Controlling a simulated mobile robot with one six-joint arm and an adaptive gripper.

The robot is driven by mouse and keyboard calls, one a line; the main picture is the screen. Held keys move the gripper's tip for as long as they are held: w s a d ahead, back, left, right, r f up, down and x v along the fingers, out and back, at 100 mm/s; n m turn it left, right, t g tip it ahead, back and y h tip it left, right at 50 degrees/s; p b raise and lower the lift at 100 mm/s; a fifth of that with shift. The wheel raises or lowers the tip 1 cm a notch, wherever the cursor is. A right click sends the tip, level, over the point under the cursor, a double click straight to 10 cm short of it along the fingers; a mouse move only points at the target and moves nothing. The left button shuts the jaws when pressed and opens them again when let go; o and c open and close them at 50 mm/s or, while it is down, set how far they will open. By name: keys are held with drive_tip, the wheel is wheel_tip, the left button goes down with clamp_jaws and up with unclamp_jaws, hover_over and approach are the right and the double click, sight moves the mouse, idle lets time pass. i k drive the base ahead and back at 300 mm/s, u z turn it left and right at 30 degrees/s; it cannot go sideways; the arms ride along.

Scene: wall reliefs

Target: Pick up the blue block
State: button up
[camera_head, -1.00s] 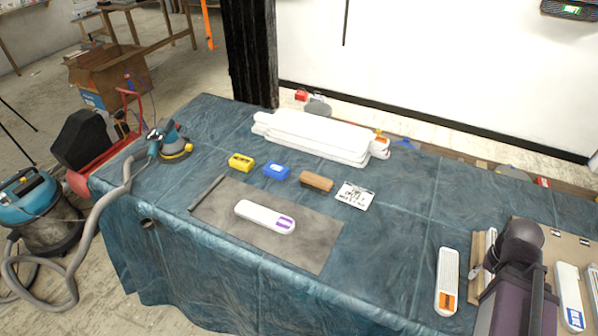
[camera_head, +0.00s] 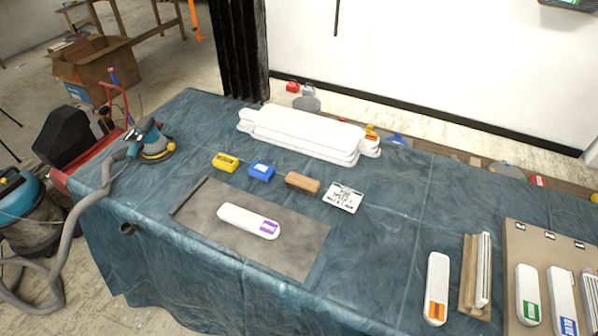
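The blue block (camera_head: 261,171) lies on the blue-green cloth of the table (camera_head: 400,200), just behind the dark grey mat. A yellow block (camera_head: 226,162) is to its left and a brown block (camera_head: 302,182) is to its right, each with a small gap. Nothing covers the blue block. My gripper is not in the picture.
A white piece with a purple label (camera_head: 248,221) lies on the grey mat (camera_head: 292,252). A white printed card (camera_head: 343,197) and stacked white slabs (camera_head: 300,134) are nearby. A sander (camera_head: 150,142) with a hose is at left. A wooden holder (camera_head: 476,278) and a board (camera_head: 521,240) are at right.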

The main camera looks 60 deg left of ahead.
sight(260, 171)
drive_tip(key=z, duration=0.95)
drive_tip(key=k, duration=1.75)
drive_tip(key=u, duration=1.9)
